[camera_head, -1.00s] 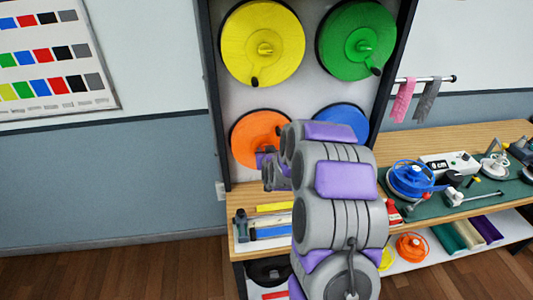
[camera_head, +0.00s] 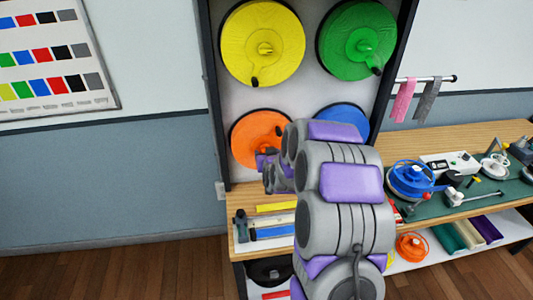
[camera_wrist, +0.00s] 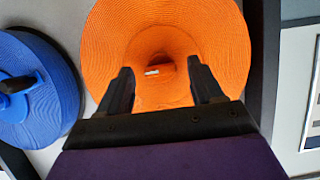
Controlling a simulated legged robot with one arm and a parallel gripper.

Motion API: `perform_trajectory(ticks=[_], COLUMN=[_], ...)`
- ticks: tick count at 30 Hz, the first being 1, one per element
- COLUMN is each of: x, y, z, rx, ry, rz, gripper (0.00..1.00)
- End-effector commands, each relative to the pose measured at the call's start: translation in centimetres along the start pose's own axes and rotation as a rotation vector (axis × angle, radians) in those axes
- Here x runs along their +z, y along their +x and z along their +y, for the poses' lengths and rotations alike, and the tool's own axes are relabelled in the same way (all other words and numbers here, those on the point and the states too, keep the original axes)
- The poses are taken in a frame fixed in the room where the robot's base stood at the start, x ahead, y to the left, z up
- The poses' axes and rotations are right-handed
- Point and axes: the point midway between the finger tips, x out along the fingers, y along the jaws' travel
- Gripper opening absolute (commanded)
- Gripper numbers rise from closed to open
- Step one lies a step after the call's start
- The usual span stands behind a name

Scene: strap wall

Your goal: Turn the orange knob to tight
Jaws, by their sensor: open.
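The orange knob (camera_head: 251,130) is a round orange disc on the wall panel, lower left of the group in the head view; my arm covers its lower right part. In the wrist view the orange disc (camera_wrist: 105,45) fills the upper middle, with a raised orange centre grip (camera_wrist: 166,66) bearing a small white mark. My gripper (camera_wrist: 162,72) is open, its dark fingers to the left and right of the centre grip in the picture. I see no clear contact. In the head view my gripper (camera_head: 266,162) is small and mostly hidden near the disc's lower edge.
Yellow (camera_head: 262,25), green (camera_head: 345,60) and blue (camera_head: 350,118) discs share the panel; blue also shows at left in the wrist view (camera_wrist: 55,75). A dark frame post (camera_head: 216,120) stands left. A bench (camera_head: 470,205) with tools and a blue reel is at right.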

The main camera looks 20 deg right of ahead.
Motion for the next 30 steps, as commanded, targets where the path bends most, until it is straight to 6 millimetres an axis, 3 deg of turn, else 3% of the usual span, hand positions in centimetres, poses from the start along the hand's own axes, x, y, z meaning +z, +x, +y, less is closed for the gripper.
perform_trajectory(ticks=[12,20,30], x=[-0.1,0.1,0.2], y=[-7.2,-10.0,-10.9], z=[0.0,0.1,0.0], rx=[0.001,0.001,-0.002], ry=[0.0,0.0,-0.002], rz=[0.0,0.003,0.005], gripper=[0.66,0.66,0.66])
